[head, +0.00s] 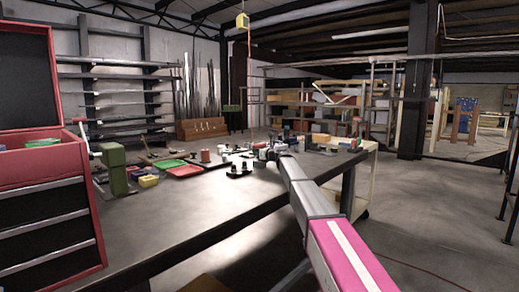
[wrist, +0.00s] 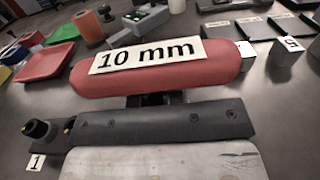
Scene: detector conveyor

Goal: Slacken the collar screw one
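A red rounded handle (wrist: 160,72) with a white "10 mm" label lies across the middle of the wrist view. My gripper (wrist: 155,98) is right behind it, with dark finger parts showing below the handle, and appears shut on it. The fingertips and the tool's working end are hidden. A black round fitting (wrist: 42,130) with a small brass-coloured spot stands at lower left, beside a white tag marked "1" (wrist: 36,162); the screw itself is not clear. In the head view my gripper (head: 266,152) is small, low over the far part of the table.
The dark table (head: 200,210) carries red (head: 185,171) and green (head: 168,164) trays and a green block post (head: 115,168). A grey block tagged "5" (wrist: 287,50) stands at right in the wrist view. A red tool chest (head: 45,200) is at left. The near tabletop is clear.

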